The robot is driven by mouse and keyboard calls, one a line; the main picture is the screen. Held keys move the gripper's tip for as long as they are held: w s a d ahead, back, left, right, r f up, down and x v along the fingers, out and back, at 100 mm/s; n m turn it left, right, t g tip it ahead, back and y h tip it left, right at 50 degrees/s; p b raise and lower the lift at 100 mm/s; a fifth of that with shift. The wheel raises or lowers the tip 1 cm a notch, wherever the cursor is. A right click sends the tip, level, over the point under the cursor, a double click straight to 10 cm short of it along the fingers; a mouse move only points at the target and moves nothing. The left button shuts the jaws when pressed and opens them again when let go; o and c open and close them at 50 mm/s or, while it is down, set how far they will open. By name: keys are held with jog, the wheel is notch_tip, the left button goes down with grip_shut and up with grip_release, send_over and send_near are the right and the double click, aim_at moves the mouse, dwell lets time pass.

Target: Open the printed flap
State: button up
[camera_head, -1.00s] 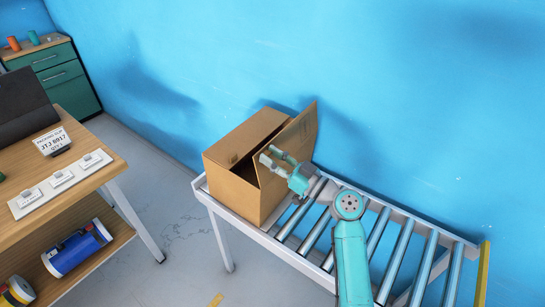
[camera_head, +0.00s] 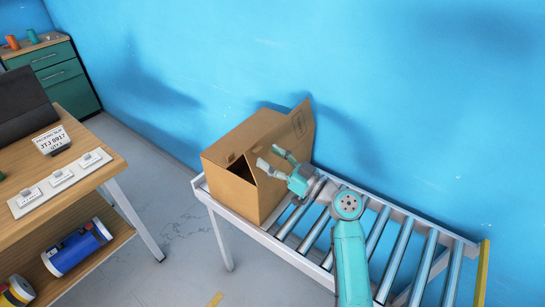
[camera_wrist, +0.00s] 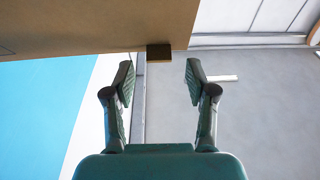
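A brown cardboard box (camera_head: 232,188) stands on the left end of a roller conveyor. A flap (camera_head: 303,138) rises at its right side and leans over the top; a faint printed mark shows near its upper corner. A dark gap shows at the box's near top edge. My gripper (camera_head: 270,157) is at the flap's near lower part, with its fingers apart. In the wrist view my gripper (camera_wrist: 160,78) is open and empty. Cardboard (camera_wrist: 90,22) fills the upper left there, with a small dark brown tab (camera_wrist: 159,53) just beyond the fingertips. Contact cannot be told.
The roller conveyor (camera_head: 283,239) runs to the right and is otherwise empty. A blue wall (camera_head: 400,90) stands close behind. A wooden workbench (camera_head: 85,148) with labels and cylinders is at the left, with clear floor between.

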jog(key=shift+d+r, duration=0.1)
jog(key=shift+d, duration=0.05)
jog(key=shift+s+d, duration=0.15)
jog(key=shift+d, duration=0.1)
jog(key=v, duration=1.1)
jog(key=shift+s+f, duration=0.1)
jog(key=shift+f, duration=0.15)
